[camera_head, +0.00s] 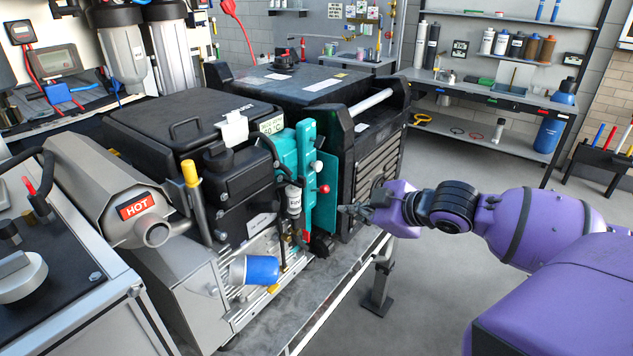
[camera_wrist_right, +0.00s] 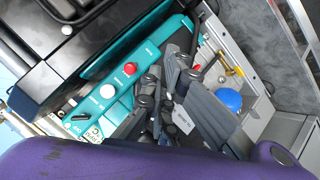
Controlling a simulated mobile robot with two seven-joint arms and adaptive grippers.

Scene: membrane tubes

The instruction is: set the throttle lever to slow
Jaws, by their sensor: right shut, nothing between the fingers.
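A teal control panel (camera_head: 321,195) stands upright on the side of the engine unit. It carries a red knob (camera_head: 324,188) and a white knob (camera_head: 318,166). In the wrist view the teal panel (camera_wrist_right: 152,45) runs diagonally, with the red knob (camera_wrist_right: 130,68) and the white knob (camera_wrist_right: 107,90) on its face. I cannot tell which knob belongs to the throttle lever, and the small labels are unreadable. My right gripper (camera_head: 346,208) is shut and empty, just right of the panel and slightly below the red knob. It also shows in the wrist view (camera_wrist_right: 176,88), covering part of the panel.
A blue filter canister (camera_head: 262,270) sticks out low on the engine, near a silver muffler marked HOT (camera_head: 145,205). A black louvred housing (camera_head: 378,160) stands behind the panel. A metal bench edge (camera_head: 335,295) runs below. The floor (camera_head: 440,165) beyond is open.

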